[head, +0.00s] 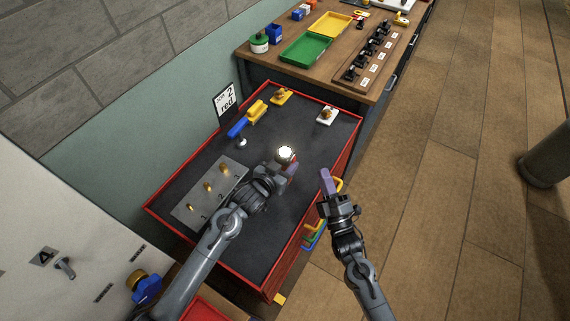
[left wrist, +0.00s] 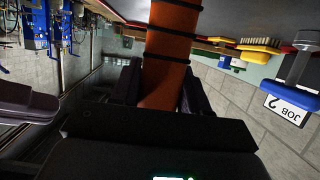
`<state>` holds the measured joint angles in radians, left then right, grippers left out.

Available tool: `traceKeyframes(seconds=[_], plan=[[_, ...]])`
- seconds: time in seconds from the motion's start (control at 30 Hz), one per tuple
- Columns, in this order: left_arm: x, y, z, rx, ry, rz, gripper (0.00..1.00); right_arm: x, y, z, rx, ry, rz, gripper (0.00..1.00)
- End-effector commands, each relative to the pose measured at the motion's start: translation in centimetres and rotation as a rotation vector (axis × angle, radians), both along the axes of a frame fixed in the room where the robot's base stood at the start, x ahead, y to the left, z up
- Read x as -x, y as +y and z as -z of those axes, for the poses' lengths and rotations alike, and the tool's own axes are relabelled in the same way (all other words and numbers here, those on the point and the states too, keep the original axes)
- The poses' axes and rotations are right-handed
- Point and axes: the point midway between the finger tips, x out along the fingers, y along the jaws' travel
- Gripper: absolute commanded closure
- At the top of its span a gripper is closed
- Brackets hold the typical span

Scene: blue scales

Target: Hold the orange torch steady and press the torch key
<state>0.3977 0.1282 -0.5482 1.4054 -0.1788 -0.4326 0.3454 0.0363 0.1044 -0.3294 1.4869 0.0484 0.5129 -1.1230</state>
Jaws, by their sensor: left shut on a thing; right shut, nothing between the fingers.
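The orange torch shows in the left wrist view as an orange cylinder (left wrist: 170,45) with black bands, between the dark fingers of my left gripper (left wrist: 158,90). In the head view my left gripper (head: 280,170) is shut on it above the black top of the red-edged cabinet. A bright white round end (head: 286,152) faces up there; most of the torch body is hidden by the gripper. I cannot make out the torch key. My right gripper (head: 327,182), with purple fingers, is shut and empty, to the right of the torch and apart from it, near the cabinet's right edge.
A "JOB 2 red" sign (head: 226,99) stands behind.

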Motion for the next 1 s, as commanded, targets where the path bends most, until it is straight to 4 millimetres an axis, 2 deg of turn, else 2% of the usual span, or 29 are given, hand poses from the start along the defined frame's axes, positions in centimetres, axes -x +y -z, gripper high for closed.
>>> traceKeyframes(seconds=[0.1, 0.13, 0.3, 0.73, 1.0], plan=[[0.0, 0.0, 0.0, -0.001, 0.001, 0.0, 1.0, 0.0, 0.0, 0.0, 0.0, 0.0, 0.0, 1.0], [0.0, 0.0, 0.0, -0.001, 0.001, 0.0, 0.51, 0.0, 0.0, 0.0, 0.0, 0.0, 0.0, 1.0], [0.0, 0.0, 0.0, -0.001, 0.001, 0.0, 0.25, 0.0, 0.0, 0.0, 0.0, 0.0, 0.0, 1.0], [0.5, 0.3, -0.1, -0.001, 0.001, 0.0, 0.25, 0.0, 0.0, 0.0, 0.0, 0.0, 0.0, 1.0], [3.3, 2.0, -1.3, 0.0, 0.0, 0.0, 0.25, 0.0, 0.0, 0.0, 0.0, 0.0, 0.0, 1.0]])
